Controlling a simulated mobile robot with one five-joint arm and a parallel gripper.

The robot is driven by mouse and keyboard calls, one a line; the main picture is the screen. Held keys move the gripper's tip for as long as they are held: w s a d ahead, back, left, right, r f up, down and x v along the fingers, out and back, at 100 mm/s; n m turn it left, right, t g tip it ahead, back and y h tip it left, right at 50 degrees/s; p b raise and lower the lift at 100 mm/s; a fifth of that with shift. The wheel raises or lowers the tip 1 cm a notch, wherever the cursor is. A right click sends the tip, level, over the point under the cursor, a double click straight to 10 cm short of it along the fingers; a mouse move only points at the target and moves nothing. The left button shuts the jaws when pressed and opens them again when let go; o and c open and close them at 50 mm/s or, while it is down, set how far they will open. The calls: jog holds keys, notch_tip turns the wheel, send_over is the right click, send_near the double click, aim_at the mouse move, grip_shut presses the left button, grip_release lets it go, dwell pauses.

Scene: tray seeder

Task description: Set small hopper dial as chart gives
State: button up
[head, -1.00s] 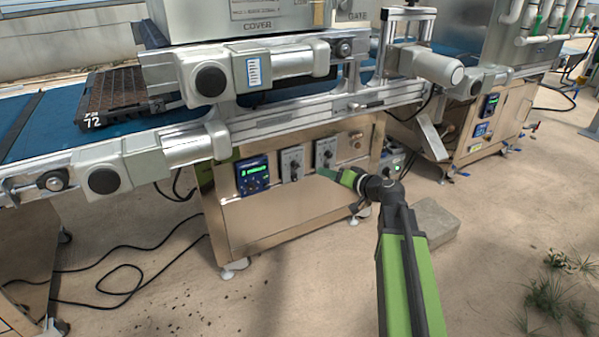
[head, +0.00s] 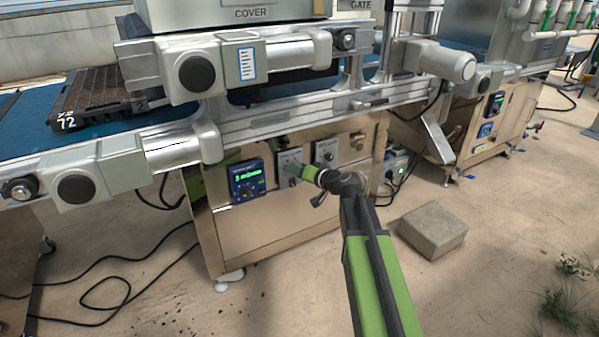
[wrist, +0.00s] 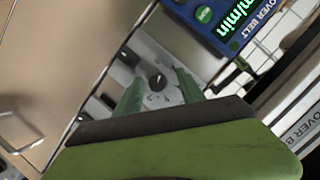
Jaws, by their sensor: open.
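Two grey dial panels are on the front of the steel cabinet in the head view: a left dial panel (head: 290,158) and a right dial panel (head: 326,152). Their labels are too small to read, so I cannot tell which is the small hopper dial. My gripper (head: 291,167) is at the left panel and partly covers it. In the wrist view my gripper (wrist: 160,78) is open, its green fingers on either side of a black dial knob (wrist: 157,81); contact is unclear. A white-and-blue chart label (head: 248,63) is on the machine above, its text unreadable.
A blue control box with a green display (head: 246,181) is left of the dials; it also shows in the wrist view (wrist: 232,22). A rail and grey motor housings overhang the panels. A seed tray (head: 95,98) lies on the blue belt. A concrete block (head: 433,230) is on the floor.

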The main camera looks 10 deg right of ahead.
jog(key=shift+d, duration=0.1)
jog(key=shift+d, duration=0.2)
grip_shut()
jog(key=m+y+b, duration=0.1)
jog(key=m, duration=0.1)
jog(key=m+y+b, duration=0.1)
jog(key=m+b, duration=0.1)
jog(key=shift+d+f, duration=0.2)
grip_release()
jog(key=p+v, duration=0.3)
jog(key=v, duration=1.4)
jog(key=shift+s+f, duration=0.2)
jog(key=shift+s, duration=0.05)
